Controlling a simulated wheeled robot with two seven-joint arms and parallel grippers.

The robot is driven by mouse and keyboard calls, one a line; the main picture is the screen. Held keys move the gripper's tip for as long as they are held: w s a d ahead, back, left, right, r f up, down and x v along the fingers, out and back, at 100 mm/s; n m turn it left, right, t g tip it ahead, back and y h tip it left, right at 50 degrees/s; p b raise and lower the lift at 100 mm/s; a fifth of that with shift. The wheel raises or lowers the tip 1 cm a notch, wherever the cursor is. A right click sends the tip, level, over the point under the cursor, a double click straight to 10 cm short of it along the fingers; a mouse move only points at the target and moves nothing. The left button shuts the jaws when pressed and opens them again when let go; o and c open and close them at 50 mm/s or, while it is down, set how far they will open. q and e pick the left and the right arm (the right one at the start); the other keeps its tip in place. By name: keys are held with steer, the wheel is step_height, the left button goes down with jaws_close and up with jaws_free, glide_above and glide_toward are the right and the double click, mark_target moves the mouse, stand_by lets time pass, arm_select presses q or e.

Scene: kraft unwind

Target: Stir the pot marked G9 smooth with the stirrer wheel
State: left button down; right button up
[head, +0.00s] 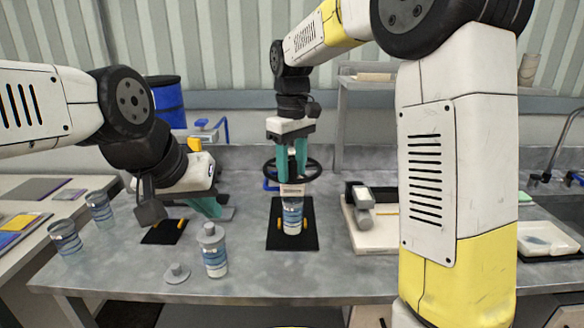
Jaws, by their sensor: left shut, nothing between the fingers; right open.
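A pot (292,220) with blue and white bands stands upright on a black mat (276,238) mid-bench; its mark is too small to read. A black ring, seemingly the stirrer wheel (318,169), is directly above the pot. My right gripper (292,172) points down at the wheel's middle, its teal fingers apart on either side; I cannot tell whether they touch it. My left gripper (217,212) is shut and empty, low over the bench to the left of the pot. A similar lidded pot (214,260) stands at the front; its mark is unreadable too.
A grey lid (177,273) lies near the front edge. Two more pots (65,238) (99,209) stand at the left. A scale-like device (372,238) stands right of the mat. A sink (560,208) is at far right. My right arm hides part of the bench.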

jaws_close()
stand_by(1.4)
